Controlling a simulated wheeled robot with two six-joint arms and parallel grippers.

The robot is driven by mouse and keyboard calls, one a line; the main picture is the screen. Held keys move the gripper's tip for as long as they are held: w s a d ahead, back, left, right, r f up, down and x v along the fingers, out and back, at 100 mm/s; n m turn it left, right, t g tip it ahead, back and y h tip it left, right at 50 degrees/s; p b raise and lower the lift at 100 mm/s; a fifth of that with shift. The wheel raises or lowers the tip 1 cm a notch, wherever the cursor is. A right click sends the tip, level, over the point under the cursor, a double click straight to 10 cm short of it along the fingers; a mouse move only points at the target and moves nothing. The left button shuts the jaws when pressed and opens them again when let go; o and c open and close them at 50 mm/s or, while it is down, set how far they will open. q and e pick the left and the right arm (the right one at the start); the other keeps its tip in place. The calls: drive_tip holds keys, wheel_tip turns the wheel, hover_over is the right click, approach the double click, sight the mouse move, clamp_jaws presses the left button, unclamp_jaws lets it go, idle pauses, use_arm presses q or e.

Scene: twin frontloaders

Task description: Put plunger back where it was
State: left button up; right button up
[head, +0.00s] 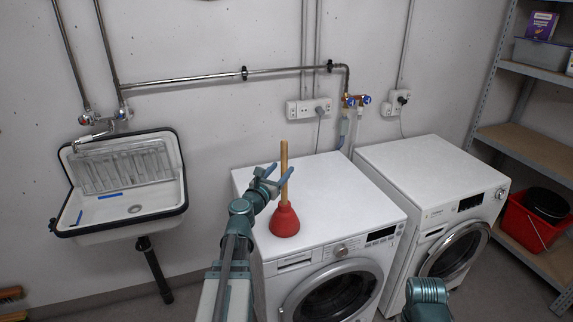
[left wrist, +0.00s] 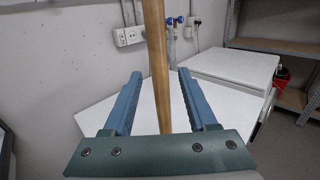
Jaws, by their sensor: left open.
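The plunger (head: 284,218) has a red rubber cup and a wooden handle. It stands upright on the white top of the left washing machine (head: 328,190), near its front left part. My left gripper (head: 275,181) is open at the handle. In the left wrist view the wooden handle (left wrist: 155,75) rises between the two blue fingers of the left gripper (left wrist: 156,98), with a gap on each side. The cup is hidden in that view. Part of my right arm shows at the bottom of the head view; its fingers are not seen.
A second washing machine (head: 425,177) stands to the right. A wall sink (head: 130,212) hangs at the left. Pipes and sockets (head: 308,108) run along the wall behind. A shelf (head: 530,150) at the right holds a red bucket (head: 527,222). The rest of the left machine's top is clear.

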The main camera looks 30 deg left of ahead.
use_arm(q)
drive_tip(key=s, duration=0.6)
drive_tip(key=shift+d, duration=0.25)
drive_tip(key=d+f+m+g+h, duration=0.35)
drive_tip(key=d+m, duration=0.35)
drive_tip(key=d, duration=0.3)
drive_tip(key=s+d+f+m+g+h, duration=0.1)
drive_tip(key=d+f+m+g+h, duration=0.2)
drive_tip(key=d+f+m, duration=0.35)
drive_tip(key=d+f+m+g+h, duration=0.25)
drive_tip(key=d+m, duration=0.55)
drive_tip(key=d, duration=0.5)
drive_tip(key=s+d+f+m+g+y, duration=0.2)
drive_tip(key=s+d+f+m+g, duration=0.35)
drive_tip(key=s+m, duration=0.2)
drive_tip(key=s+d+f+m+g+y, duration=0.1)
drive_tip(key=s+f+m+g+y, duration=0.3)
drive_tip(key=s+m, duration=0.5)
drive_tip(key=m+y, duration=0.2)
drive_tip(key=shift+s+m+y, duration=0.2)
drive_tip(key=shift+m+y, duration=0.2)
